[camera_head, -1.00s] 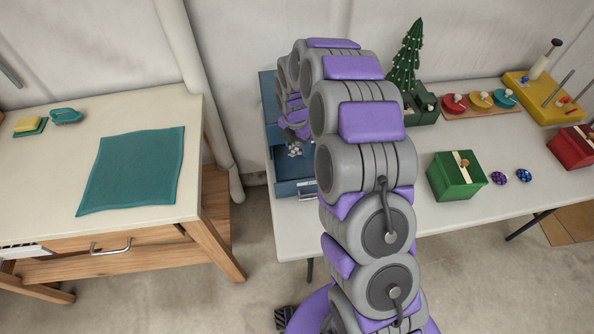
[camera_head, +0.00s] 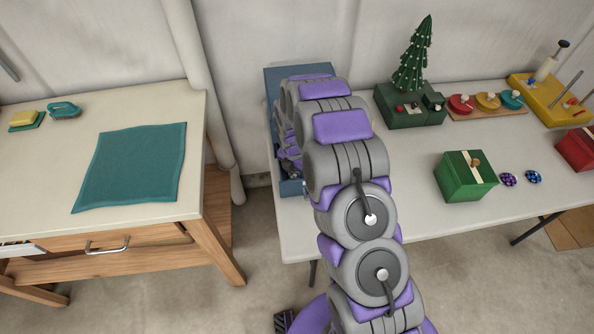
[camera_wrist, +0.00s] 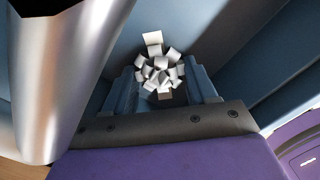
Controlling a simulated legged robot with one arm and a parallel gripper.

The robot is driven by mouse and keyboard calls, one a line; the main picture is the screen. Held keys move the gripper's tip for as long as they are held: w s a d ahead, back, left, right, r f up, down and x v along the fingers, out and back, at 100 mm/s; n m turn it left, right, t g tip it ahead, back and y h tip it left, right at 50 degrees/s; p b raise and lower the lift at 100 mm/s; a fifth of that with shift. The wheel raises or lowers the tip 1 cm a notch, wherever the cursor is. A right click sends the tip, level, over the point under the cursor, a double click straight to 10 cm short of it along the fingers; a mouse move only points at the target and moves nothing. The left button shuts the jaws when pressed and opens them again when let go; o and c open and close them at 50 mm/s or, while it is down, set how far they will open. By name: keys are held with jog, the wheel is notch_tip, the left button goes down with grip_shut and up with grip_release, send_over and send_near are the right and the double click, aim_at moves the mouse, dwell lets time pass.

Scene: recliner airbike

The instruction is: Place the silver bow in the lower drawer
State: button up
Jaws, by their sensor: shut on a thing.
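The silver bow (camera_wrist: 158,70), a cluster of shiny pale loops, is between the two blue-grey fingers of my gripper (camera_wrist: 163,88) in the wrist view. My gripper is shut on it. Blue walls (camera_wrist: 226,35) surround the bow and fingers, and a large silver bar (camera_wrist: 65,75), which looks like a drawer handle, is close at the left. In the head view the blue drawer unit (camera_head: 298,78) stands at the table's left end. My arm covers most of it there, hiding the bow and fingertips. I cannot tell which drawer the bow is at.
The white table (camera_head: 420,215) also holds a small green tree (camera_head: 413,58), a green box (camera_head: 465,177), two dark checkered discs (camera_head: 520,178) and a yellow stand (camera_head: 555,98). A wooden-legged table with a teal cloth (camera_head: 130,168) is at the left, across a floor gap.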

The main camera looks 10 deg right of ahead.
aim_at(295, 171)
jog(key=shift+a, duration=0.45)
jog(key=o, duration=0.8)
jog(key=shift+d, duration=0.2)
jog(key=o, duration=0.4)
jog(key=shift+d, duration=0.85)
jog(key=shift+a, duration=0.65)
jog(key=shift+a+r, duration=0.1)
jog(key=shift+r, duration=0.25)
jog(key=s+r+m+p, duration=0.1)
jog(key=s+r+m, duration=0.15)
jog(key=r, duration=0.55)
jog(key=s+d+r+m+p, duration=0.1)
jog(key=s+r+m, duration=0.1)
jog(key=s+r, duration=0.35)
jog(key=s+r+m+p, duration=0.1)
jog(key=s+r+m, duration=0.15)
jog(key=r, duration=0.65)
jog(key=s+d+r+m, duration=0.1)
jog(key=s+r+m, duration=0.2)
jog(key=s+m, duration=0.3)
jog(key=s+d+r+m+g, duration=0.1)
jog(key=s+r+m, duration=0.3)
jog(key=s, duration=1.1)
jog(key=s+d+r+m+g, duration=0.1)
jog(key=s+r+m, duration=0.3)
jog(key=s+m, duration=0.6)
jog(key=shift+s+d+y, duration=0.3)
jog(key=shift+d, duration=0.05)
